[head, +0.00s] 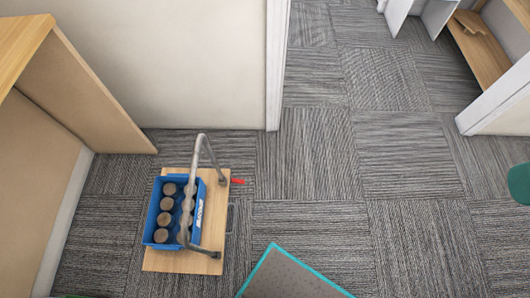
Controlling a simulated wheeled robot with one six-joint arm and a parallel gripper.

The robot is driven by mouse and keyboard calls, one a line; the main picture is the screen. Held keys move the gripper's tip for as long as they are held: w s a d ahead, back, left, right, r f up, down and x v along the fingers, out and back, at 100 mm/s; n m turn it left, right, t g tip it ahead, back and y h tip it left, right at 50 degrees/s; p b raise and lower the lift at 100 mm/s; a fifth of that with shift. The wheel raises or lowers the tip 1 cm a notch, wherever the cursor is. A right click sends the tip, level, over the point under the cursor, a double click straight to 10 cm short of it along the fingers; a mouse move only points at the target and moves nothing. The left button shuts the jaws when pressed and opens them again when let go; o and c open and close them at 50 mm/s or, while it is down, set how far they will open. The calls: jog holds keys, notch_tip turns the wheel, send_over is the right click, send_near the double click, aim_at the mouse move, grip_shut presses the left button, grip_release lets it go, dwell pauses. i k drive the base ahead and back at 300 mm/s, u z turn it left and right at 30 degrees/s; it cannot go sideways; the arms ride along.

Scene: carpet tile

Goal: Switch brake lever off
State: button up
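A low wooden cart (213,262) stands on the carpet at the lower left, with a grey tube handle (205,147) rising over it. A small red lever (238,181), which looks like the brake lever, sticks out at the cart's right edge near the handle's far foot. It is too small to tell its on or off position. A blue crate (196,222) with several round-topped items sits on the cart. My gripper is not in view.
A teal-edged grey panel (290,276) is at the bottom centre. A wooden cabinet (70,90) and a wall (170,65) bound the left and back. Right of the cart, the carpet (350,190) is clear. A dark green object (519,184) shows at the right edge.

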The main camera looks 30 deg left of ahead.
aim_at(237, 181)
jog(key=i, duration=2.15)
jog(key=u, duration=3.9)
jog(key=k, duration=0.75)
jog(key=z, duration=0.3)
